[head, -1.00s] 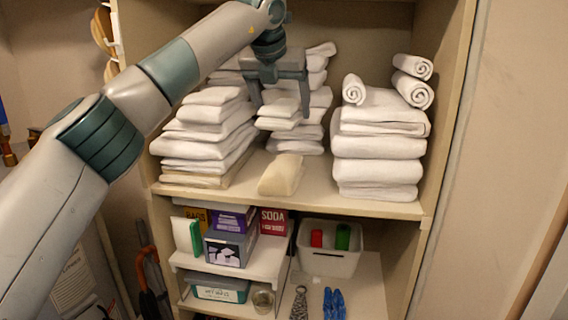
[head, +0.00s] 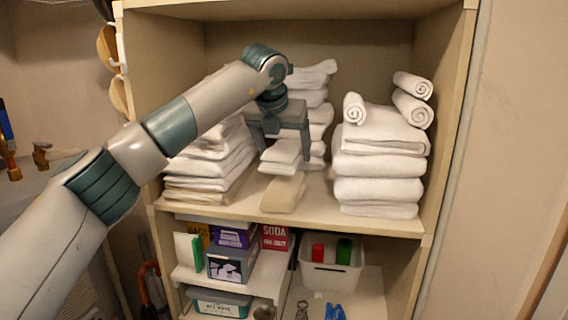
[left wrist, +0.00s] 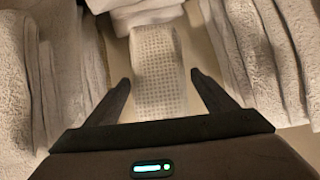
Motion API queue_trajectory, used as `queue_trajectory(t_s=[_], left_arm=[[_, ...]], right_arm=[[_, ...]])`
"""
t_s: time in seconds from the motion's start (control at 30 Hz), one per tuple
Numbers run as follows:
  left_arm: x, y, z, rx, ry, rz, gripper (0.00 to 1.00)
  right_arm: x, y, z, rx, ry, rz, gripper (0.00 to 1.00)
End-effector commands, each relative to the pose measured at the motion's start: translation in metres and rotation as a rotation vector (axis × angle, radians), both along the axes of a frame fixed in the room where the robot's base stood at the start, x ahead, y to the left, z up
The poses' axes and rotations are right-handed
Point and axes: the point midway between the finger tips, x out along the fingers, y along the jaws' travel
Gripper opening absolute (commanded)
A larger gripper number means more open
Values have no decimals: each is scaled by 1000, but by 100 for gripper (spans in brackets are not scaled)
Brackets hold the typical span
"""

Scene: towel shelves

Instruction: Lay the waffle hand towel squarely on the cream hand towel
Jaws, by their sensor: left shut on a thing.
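The waffle hand towel (head: 281,153) is a small white folded towel, held between the fingers of my left gripper (head: 284,150). In the left wrist view its dotted waffle weave (left wrist: 157,70) shows between the two fingers (left wrist: 161,80). The cream hand towel (head: 283,194) lies folded on the upper shelf, directly below the held towel in the head view. The held towel hides its back part. The gap between the two towels is small, and I cannot tell whether they touch. My right gripper is not in view.
A white towel stack (head: 212,160) stands close on the left, partly behind my arm. Another stack (head: 318,100) stands behind the gripper. A thicker stack (head: 380,165) with rolled towels (head: 412,108) on top stands right. The shelf's front edge (head: 330,221) is just before the cream towel.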

Motion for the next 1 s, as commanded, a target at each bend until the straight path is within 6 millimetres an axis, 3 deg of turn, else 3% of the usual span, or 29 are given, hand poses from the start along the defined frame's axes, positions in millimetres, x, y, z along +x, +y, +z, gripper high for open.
queue_trajectory(t_s=[0.4, 0.8, 0.83, 0.9, 1.0], left_arm=[[-1, 0, -35, 0, 1, -1, 52], [0, 0, -41, 0, 0, -1, 52], [0, 0, -40, 0, 0, -1, 82], [0, 0, -39, 0, 1, -1, 96], [0, 0, -39, 0, 1, 0, 96]], right_arm=[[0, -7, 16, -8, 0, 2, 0], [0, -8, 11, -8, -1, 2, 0], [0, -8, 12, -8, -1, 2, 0], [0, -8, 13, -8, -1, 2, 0], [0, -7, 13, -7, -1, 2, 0]])
